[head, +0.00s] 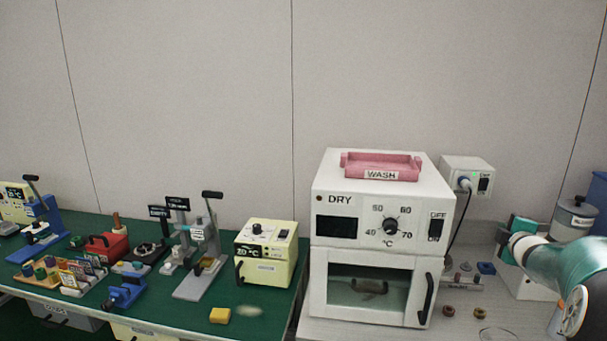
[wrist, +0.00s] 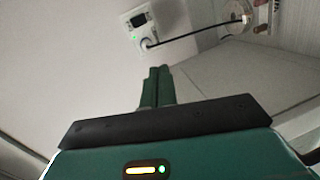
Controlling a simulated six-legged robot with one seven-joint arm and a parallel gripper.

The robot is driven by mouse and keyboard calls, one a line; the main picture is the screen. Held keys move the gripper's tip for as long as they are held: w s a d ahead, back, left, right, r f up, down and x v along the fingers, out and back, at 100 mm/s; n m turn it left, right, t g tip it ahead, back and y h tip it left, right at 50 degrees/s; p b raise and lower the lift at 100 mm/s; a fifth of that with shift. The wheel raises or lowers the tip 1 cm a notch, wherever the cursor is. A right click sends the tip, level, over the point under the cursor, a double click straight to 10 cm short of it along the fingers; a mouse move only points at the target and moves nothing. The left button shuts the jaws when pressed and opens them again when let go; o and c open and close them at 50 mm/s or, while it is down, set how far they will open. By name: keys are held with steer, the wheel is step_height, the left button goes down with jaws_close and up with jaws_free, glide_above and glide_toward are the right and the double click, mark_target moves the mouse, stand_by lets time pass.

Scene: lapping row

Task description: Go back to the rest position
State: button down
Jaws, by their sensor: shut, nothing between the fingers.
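My gripper (wrist: 157,72) shows in the wrist view as two dark green fingers pressed together, with nothing between them. It points up the picture, with the grey wall and a white switch box beyond its tips. My arm (head: 570,270) reaches in from the right edge of the head view, beside the white drying oven. I cannot make out the fingers clearly in the head view.
The white DRY oven (head: 335,190) stands at centre right, its door closed, with a pink WASH tray (head: 382,174) on top. The switch box (head: 467,175) with a cable is on the wall. A green bench (head: 255,300) with several tools lies left. A grey canister (head: 574,220) stands right.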

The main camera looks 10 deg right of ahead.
steer(key=s+a+r+m+g, duration=0.2)
steer(key=s+a+m, duration=0.1)
steer(key=a, duration=0.8)
steer(key=s+a+r+m+g, duration=0.2)
steer(key=s+a+m, duration=0.15)
steer(key=a, duration=0.65)
steer(key=s+a+f+m+g+y, duration=0.2)
steer(key=s+a+f+y, duration=0.1)
steer(key=s+a, duration=0.8)
steer(key=s+a+f+m+g+y, duration=0.3)
steer(key=s+a+f, duration=0.2)
steer(key=s+a, duration=0.7)
steer(key=shift+s+a+f, duration=0.15)
steer(key=shift+a, duration=0.3)
